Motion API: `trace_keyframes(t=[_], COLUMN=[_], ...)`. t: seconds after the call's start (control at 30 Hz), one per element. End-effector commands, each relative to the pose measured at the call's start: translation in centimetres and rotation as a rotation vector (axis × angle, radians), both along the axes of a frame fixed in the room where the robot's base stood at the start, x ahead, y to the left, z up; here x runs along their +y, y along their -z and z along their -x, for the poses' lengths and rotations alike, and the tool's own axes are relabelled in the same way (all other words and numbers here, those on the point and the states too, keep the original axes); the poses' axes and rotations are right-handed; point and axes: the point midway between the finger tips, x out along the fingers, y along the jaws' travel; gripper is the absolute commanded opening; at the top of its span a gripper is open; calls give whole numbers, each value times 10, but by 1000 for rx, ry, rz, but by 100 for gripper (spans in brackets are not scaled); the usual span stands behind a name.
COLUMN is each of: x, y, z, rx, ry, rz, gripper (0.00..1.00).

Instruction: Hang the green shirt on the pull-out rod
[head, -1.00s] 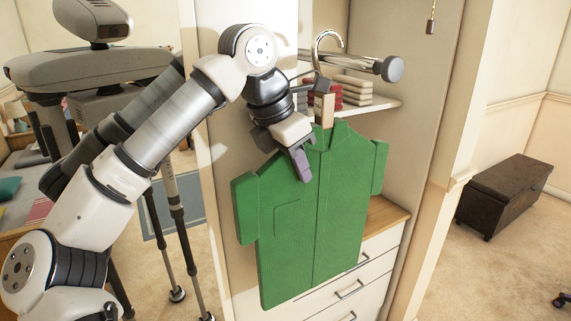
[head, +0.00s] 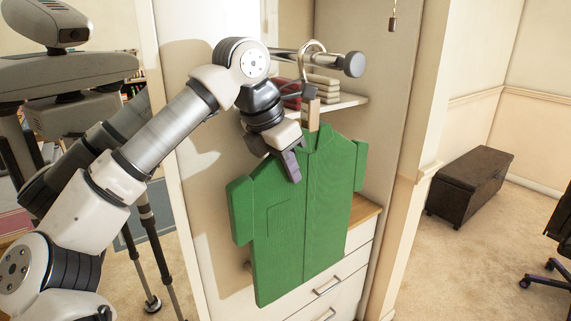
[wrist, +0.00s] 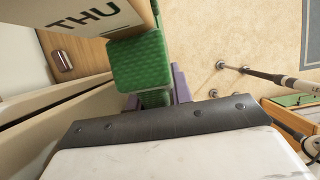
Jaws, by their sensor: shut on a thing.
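The green shirt (head: 310,215) hangs roughly upright in front of the closet and looks stiff and flat. Its silver hanger hook (head: 318,47) is at the pull-out rod (head: 290,57), on the near side of the rod's dark end knob (head: 352,64). I cannot tell whether the hook bears on the rod. My gripper (head: 290,162) is shut on the shirt at its left shoulder area. In the wrist view, purple fingers (wrist: 181,86) show on both sides of the green cloth (wrist: 140,65). A wooden tag (wrist: 90,20) reading "THU" hangs by the collar.
A shelf (head: 345,103) with folded cloths stands behind the hook. White drawers (head: 335,290) under a wooden top are behind the shirt. A closet side wall (head: 395,130) stands to the right. A dark chest (head: 470,185) stands on open carpet.

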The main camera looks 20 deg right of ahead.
Motion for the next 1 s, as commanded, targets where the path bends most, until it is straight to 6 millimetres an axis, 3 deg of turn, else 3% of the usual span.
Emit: trace_keyframes(t=[0.27, 0.3, 0.5, 0.83, 1.0], x=[0, 0, 0, 2, 11], y=[0, 0, 0, -2, -24], z=[0, 0, 0, 0, 3], rx=[0, 0, 0, 0, -3], ry=[0, 0, 0, -1, -4], rz=[1, 1, 1, -1, 0], gripper=[0, 23, 47, 47, 47])
